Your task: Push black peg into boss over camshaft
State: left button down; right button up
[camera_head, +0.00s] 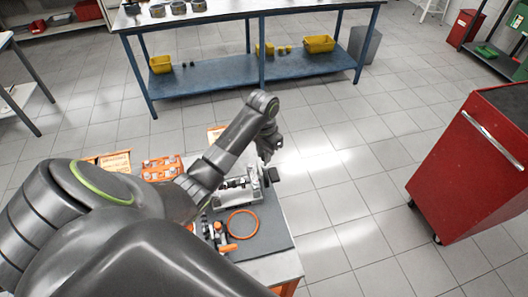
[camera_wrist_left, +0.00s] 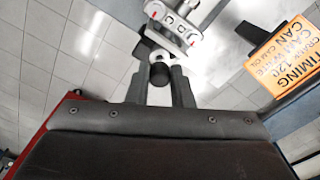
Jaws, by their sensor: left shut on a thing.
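My left gripper (camera_head: 268,158) is at the right end of the grey metal engine part (camera_head: 237,204) on the table. In the left wrist view its two fingers (camera_wrist_left: 160,86) are shut on a short black peg (camera_wrist_left: 160,73). A white round piece shows just beyond the peg, close to it; I cannot tell whether they touch. The light metal engine part also shows just ahead of the fingers (camera_wrist_left: 180,28). The camshaft and the boss are too small or hidden to make out surely. My right gripper is in neither view.
An orange ring (camera_head: 242,224) and orange-handled tools lie on the mat in front. An orange tray (camera_head: 162,168) is left of my forearm. An orange sign (camera_wrist_left: 286,60) shows at right in the wrist view. A red cabinet (camera_head: 470,165) stands apart at right.

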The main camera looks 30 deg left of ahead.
pick_arm(q)
jog(key=shift+f, duration=0.35)
jog(key=shift+f+b, duration=0.45)
jog(key=shift+f, duration=0.6)
dwell(0.4)
jog(key=c, duration=1.5)
grip_release()
jog(key=shift+r, duration=0.2)
jog(key=shift+r+p, duration=0.65)
jog(key=shift+p, duration=0.15)
jog(key=shift+r, duration=0.55)
jog(key=shift+r, duration=0.1)
